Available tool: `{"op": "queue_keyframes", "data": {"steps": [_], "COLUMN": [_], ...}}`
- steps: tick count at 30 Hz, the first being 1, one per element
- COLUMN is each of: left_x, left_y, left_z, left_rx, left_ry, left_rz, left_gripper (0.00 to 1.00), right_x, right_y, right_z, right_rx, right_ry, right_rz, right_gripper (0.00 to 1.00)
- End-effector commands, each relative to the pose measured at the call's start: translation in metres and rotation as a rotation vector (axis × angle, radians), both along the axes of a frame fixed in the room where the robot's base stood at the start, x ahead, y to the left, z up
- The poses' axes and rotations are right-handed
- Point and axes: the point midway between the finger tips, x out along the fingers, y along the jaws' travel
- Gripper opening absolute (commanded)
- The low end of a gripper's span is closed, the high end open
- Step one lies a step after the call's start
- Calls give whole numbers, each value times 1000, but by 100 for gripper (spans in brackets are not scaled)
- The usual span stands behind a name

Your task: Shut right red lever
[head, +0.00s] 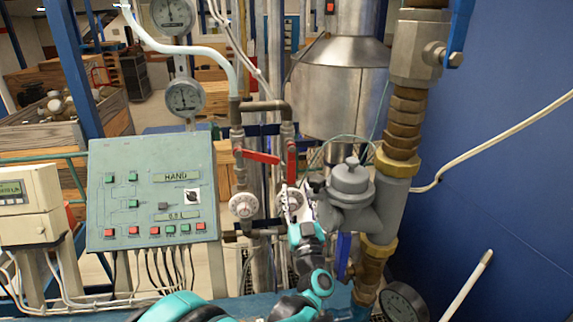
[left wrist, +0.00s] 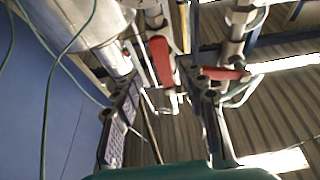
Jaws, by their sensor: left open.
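The right red lever (head: 292,162) hangs roughly upright along its pipe in the head view. In the left wrist view the same lever (left wrist: 161,60) shows beyond my fingers, in the gap between them. The left red lever (head: 257,156) lies nearly level across its pipe; it also shows in the left wrist view (left wrist: 221,74), near the right finger. My left gripper (head: 298,203) is below the right lever in the head view. In the wrist view its fingers (left wrist: 166,95) are spread, with nothing held. My right gripper is out of view.
A green control box (head: 152,190) stands left of the pipes. A grey regulator (head: 350,185) on a thick brass-fitted pipe is close on the right of my gripper. A blue wall (head: 500,160) bounds the right side. Pressure gauges (head: 185,97) are at upper left.

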Motion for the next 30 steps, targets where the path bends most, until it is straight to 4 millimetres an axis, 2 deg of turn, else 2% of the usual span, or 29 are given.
{"op": "queue_keyframes", "data": {"steps": [5, 15, 20, 27, 30], "left_x": [15, 62, 70, 71, 71], "left_y": [5, 13, 15, 15, 15], "left_z": [4, 24, 28, 28, 28], "left_rx": [-3, -3, -3, -2, -2], "left_ry": [-3, -2, -3, -2, -2], "left_rz": [19, 15, 15, 14, 14], "left_gripper": [42, 42, 42, 42, 16], "right_x": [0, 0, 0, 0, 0], "right_y": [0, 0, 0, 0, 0], "right_z": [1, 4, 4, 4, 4], "right_rx": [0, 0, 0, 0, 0], "right_ry": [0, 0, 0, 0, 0], "right_rz": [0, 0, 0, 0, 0], "right_gripper": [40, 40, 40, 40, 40]}}
